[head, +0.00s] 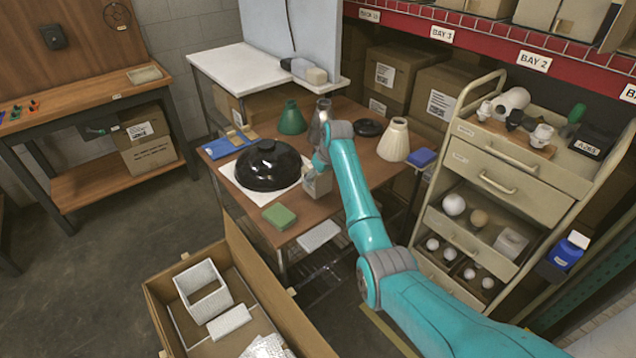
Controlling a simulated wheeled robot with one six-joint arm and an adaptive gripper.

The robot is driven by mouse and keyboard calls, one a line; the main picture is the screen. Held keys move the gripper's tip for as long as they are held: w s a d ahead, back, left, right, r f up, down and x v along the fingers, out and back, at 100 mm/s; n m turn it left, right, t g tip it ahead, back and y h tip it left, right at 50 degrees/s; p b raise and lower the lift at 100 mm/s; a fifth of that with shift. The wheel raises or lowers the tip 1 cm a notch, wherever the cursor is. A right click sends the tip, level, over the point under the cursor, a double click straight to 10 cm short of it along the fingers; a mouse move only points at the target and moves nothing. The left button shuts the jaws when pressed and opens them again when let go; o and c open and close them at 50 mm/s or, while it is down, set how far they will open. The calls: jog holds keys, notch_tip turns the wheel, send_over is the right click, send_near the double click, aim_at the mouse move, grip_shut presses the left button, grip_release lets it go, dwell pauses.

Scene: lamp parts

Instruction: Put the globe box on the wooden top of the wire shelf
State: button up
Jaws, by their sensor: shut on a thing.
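My gripper (319,164) reaches down over the wooden top and is shut on a small pale grey box, which I take to be the globe box (317,186). The arm and gripper partly hide the box. It is upright over the front right part of the wooden top (376,168), just right of a glossy black dome shade (267,165). I cannot tell whether its base touches the wood or hangs slightly above it. The wire shelf (318,278) shows below the wooden top.
The dome stands on a white sheet. A green block (279,216), green shade (291,118), cream shade (394,140) and black disc (368,127) also occupy the top. An open carton (160,290) stands in front, a drawer cart (500,170) at right.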

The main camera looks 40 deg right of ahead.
jog(key=shift+f, duration=1.55)
jog(key=shift+f, duration=0.1)
jog(key=o, duration=1.6)
jog(key=shift+c, duration=0.2)
jog(key=v, duration=1.2)
jog(key=shift+a, duration=0.1)
